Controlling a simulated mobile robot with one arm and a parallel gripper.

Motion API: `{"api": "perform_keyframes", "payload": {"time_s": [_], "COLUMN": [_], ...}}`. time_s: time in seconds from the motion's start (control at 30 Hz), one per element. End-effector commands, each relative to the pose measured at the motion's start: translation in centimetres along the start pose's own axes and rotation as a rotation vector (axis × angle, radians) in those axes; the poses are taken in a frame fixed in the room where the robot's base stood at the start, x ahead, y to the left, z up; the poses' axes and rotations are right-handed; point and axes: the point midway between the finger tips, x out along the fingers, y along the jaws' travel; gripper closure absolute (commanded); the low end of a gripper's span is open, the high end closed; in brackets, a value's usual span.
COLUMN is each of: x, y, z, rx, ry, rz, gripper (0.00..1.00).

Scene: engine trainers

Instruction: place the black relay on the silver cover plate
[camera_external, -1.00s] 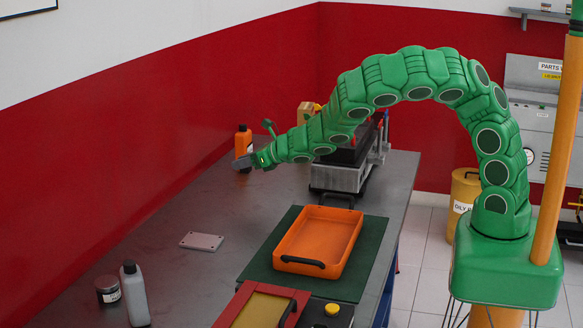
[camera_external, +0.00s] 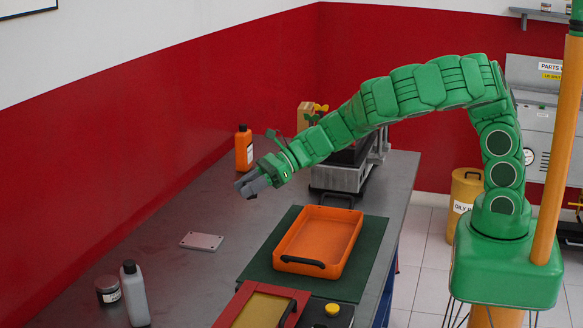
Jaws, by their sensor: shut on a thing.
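The silver cover plate (camera_external: 201,241) lies flat on the grey workbench, left of the green mat. It is a thin plate with small holes near its corners, and nothing lies on it. My gripper (camera_external: 246,186) is above the bench, up and to the right of the plate in the picture and apart from it. Its grey fingers are shut on a small dark thing, taken as the black relay, which the fingers mostly hide. Its outline is too small to make out clearly.
An orange tray (camera_external: 319,241) sits on a green mat (camera_external: 259,262). An orange bottle (camera_external: 243,149) stands behind my gripper. A grey bottle (camera_external: 134,294) and dark jar (camera_external: 108,290) stand front left. An engine (camera_external: 345,172) is at the back. The bench around the plate is clear.

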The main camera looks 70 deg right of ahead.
Motion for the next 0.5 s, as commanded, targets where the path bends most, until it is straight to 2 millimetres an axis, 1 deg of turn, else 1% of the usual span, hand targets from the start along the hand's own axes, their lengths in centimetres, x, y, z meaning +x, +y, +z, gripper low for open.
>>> {"api": "perform_keyframes", "payload": {"time_s": [0.07,0.17,0.5], "x": [0.3,1.3,5.0], "y": [0.1,-0.3,-2.4], "z": [0.0,-0.1,-0.5], "rx": [-0.002,-0.002,0.000], "ry": [-0.001,-0.002,-0.001], "rz": [0.007,0.010,0.008], "gripper": [0.96,0.96,0.96]}}
